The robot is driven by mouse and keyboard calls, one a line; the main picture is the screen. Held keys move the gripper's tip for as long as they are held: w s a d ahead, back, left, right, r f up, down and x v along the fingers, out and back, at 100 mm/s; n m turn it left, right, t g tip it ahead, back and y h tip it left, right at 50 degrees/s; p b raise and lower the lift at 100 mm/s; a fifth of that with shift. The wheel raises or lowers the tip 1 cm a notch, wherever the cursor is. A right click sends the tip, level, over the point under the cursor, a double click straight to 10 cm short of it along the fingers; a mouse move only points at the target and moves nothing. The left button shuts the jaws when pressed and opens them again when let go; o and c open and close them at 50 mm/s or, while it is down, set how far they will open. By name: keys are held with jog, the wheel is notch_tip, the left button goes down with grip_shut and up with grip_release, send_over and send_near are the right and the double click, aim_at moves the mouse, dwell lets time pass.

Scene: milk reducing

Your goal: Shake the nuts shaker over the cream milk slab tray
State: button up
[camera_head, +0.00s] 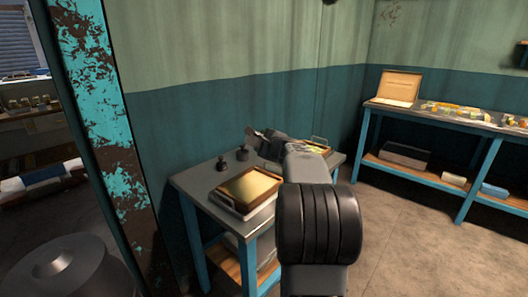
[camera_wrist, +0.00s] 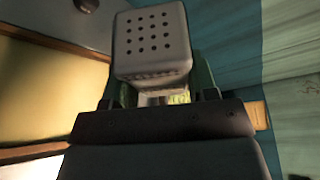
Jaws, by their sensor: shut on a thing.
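The nuts shaker (camera_wrist: 150,55), a pale grey box with a perforated end, is held between the two fingers of my gripper (camera_wrist: 158,92) in the wrist view. Its holed end points away from the gripper. In the head view my gripper (camera_head: 262,136) is above the back of the small table, and the shaker is hard to make out there. The cream milk slab tray (camera_head: 250,188), wood-edged with a yellowish slab, lies at the table's front. It also shows at the left of the wrist view (camera_wrist: 48,95). My gripper is behind the tray, not over it.
Two small dark objects, one (camera_head: 222,164) and another (camera_head: 243,153), stand behind the tray. Another tray (camera_head: 318,147) is partly hidden behind my arm. A long blue-framed bench (camera_head: 440,120) with an open box (camera_head: 398,88) stands at right. A rusty turquoise post (camera_head: 95,90) is at left.

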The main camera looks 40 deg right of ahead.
notch_tip(320, 180, down, 7)
jog(key=n+t+b, duration=0.1)
jog(key=n+b, duration=0.2)
jog(key=b, duration=0.8)
jog(key=n+t+h+b, duration=0.1)
jog(key=n+b, duration=0.2)
jog(key=b, duration=0.8)
jog(key=shift+a+f, duration=0.1)
jog(key=shift+a, duration=0.05)
jog(key=shift+t, duration=0.3)
jog(key=shift+f+n+t, duration=0.4)
jog(key=shift+f+n, duration=0.4)
jog(key=shift+n, duration=0.5)
